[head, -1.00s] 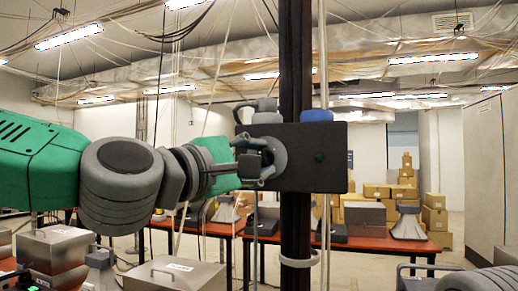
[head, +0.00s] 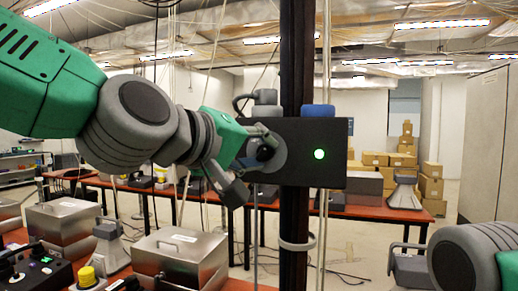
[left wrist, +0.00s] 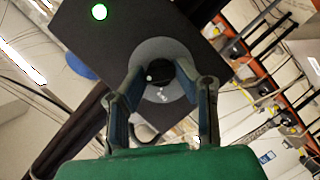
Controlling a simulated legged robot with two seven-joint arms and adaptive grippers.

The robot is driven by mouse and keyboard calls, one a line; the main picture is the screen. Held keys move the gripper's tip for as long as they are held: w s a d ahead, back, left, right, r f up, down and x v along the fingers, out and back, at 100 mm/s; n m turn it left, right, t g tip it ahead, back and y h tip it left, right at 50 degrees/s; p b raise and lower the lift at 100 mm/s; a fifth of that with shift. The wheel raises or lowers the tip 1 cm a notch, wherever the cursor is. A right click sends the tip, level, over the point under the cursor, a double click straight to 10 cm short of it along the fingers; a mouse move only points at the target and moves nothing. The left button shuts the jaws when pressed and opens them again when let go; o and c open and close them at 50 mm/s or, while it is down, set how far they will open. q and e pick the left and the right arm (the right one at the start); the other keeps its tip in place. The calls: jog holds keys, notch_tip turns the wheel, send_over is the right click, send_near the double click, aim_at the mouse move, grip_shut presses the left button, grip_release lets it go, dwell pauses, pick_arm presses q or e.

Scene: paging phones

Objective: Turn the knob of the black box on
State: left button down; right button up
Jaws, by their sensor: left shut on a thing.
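The black box (head: 325,165) is fixed to a dark vertical post, and its round green light (head: 319,154) is lit. The light also glows in the left wrist view (left wrist: 99,12). The dark knob (left wrist: 160,74) sits in a grey round plate (left wrist: 178,52) on the box face. My left gripper (head: 258,148) is at the knob, shut on it, with a finger on each side in the left wrist view (left wrist: 160,85). The fingers partly hide the knob in the head view. My right gripper (head: 406,262) is low at the right edge, away from the box.
The dark post (head: 296,60) carries the box, with a light pipe beside it. Metal cases (head: 180,258) and a control panel with a yellow button (head: 86,276) stand at the lower left. Red-topped tables (head: 385,212) and cardboard boxes (head: 430,185) are behind.

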pick_arm(q)
jog(key=shift+s+f+m+y, duration=0.1)
jog(key=shift+f+m+y, duration=0.2)
jog(key=shift+m+y, duration=0.4)
jog(key=c, duration=1.4)
grip_release()
jog(key=shift+o, duration=0.9)
jog(key=shift+w+r, duration=0.1)
jog(key=shift+w, duration=0.15)
jog(key=shift+s+r, duration=0.1)
jog(key=shift+s, duration=0.05)
jog(key=shift+s+a+r, duration=0.15)
jog(key=shift+s+r, duration=0.05)
jog(key=shift+s, duration=0.15)
jog(key=v, duration=0.6)
jog(key=shift+a+f, duration=0.2)
jog(key=shift+a, duration=0.2)
jog(key=shift+d+f, duration=0.1)
